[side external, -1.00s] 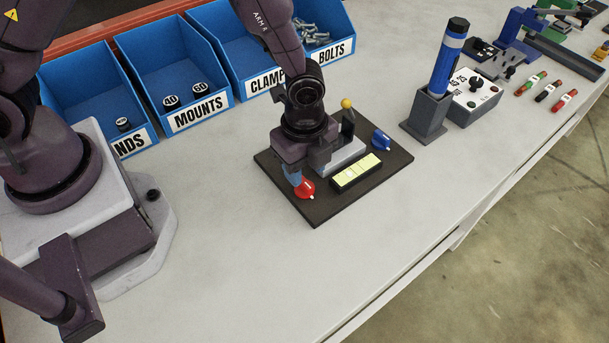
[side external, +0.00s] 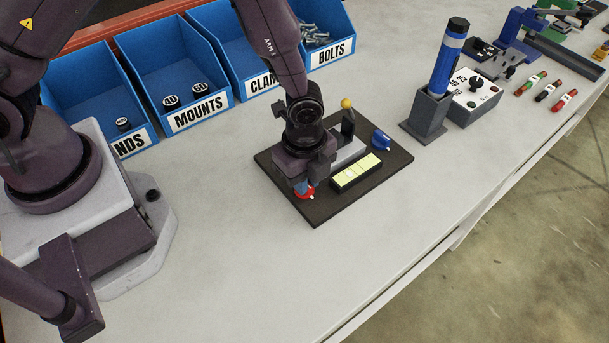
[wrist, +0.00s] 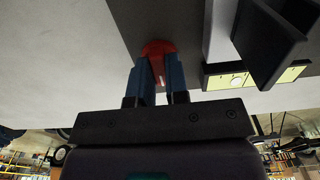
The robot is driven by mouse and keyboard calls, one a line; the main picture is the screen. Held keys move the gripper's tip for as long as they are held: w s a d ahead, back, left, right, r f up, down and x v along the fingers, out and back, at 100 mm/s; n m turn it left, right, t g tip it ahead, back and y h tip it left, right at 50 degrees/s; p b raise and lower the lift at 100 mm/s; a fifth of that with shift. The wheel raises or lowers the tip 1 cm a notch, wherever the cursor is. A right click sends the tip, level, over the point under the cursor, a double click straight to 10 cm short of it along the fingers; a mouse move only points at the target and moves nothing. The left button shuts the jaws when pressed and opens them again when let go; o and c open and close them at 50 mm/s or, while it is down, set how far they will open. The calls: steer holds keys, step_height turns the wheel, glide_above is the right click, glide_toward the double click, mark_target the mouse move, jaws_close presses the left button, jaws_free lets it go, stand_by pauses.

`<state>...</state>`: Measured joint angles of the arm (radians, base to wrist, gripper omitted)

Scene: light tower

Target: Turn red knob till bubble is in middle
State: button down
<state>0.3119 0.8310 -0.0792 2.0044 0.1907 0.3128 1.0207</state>
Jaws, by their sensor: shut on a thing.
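The red knob (side external: 308,194) sits at the near-left part of a dark plate (side external: 320,213); it also shows in the wrist view (wrist: 158,48), with a white mark. My gripper (side external: 303,186) is down at the knob, its blue fingers (wrist: 157,72) shut on it from both sides and hiding part of it. The yellow-green level vial (side external: 357,171) lies in a black holder right of the knob. The bubble is too small to make out in the side view, and the wrist view shows only part of the vial (wrist: 224,81).
A blue knob (side external: 381,139) and a yellow-tipped lever (side external: 347,104) stand on the same plate. A blue cylinder in a grey holder (side external: 424,116) stands to the right. Blue bins (side external: 180,90) line the back. The bench in front of the plate is clear.

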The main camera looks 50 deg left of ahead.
steer(key=shift+n, duration=0.3)
steer(key=n, duration=1)
steer(key=shift+n, duration=2.1)
steer(key=c, duration=1.1)
jaws_free()
